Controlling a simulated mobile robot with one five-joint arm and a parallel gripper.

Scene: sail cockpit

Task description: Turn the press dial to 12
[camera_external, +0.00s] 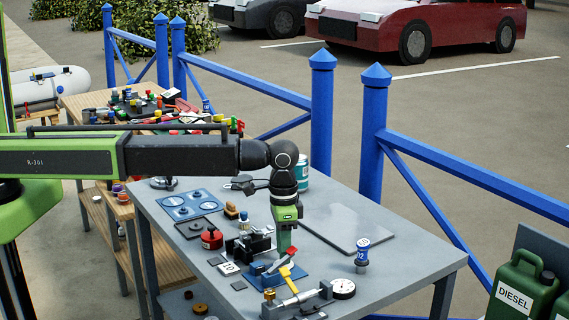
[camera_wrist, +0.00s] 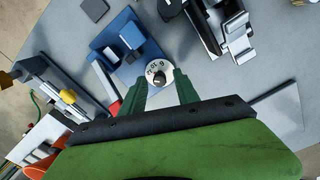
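The press dial (camera_wrist: 155,66) shows in the wrist view as a small round white face with dark numerals and a dark knob at its centre. The numerals are too small to read surely. It sits at the edge of a blue base plate (camera_wrist: 131,66) with a red-ended lever (camera_wrist: 107,85) beside it. My gripper (camera_wrist: 162,74) is open, its two green fingertips on either side of the dial's near part; I cannot tell whether they touch it. In the external view, my gripper (camera_external: 285,246) points down over the blue plate (camera_external: 262,280), and the dial cannot be made out.
A fixture with a round gauge (camera_external: 343,288) stands at the table's front. A dark vise-like block (camera_external: 248,245) is close left of my gripper. A blue-and-white cylinder (camera_external: 362,252) stands to the right. A flat grey plate (camera_external: 348,222) lies behind. The table's right corner is clear.

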